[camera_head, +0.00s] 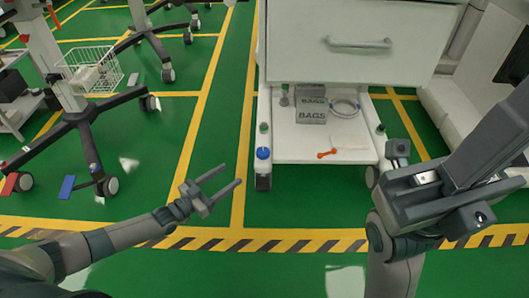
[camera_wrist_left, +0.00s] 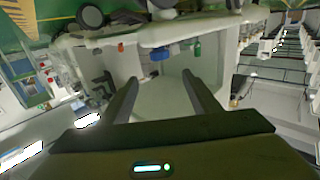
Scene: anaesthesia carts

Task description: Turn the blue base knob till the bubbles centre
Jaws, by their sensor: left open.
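The blue base knob (camera_head: 263,154) sits at the front left corner of the white cart's low base (camera_head: 315,157). In the left wrist view a blue knob (camera_wrist_left: 160,54) shows beyond the fingertips, with a green one (camera_wrist_left: 197,48) to its right. My left gripper (camera_head: 231,175) is open and empty, left of and slightly below the blue knob in the picture, apart from it. Its two open fingers also show in the left wrist view (camera_wrist_left: 160,80). My right arm is at the right edge; its finger state is unclear. No bubble can be made out.
A wheeled stand (camera_head: 75,115) with a basket is at left. Green floor between is clear.

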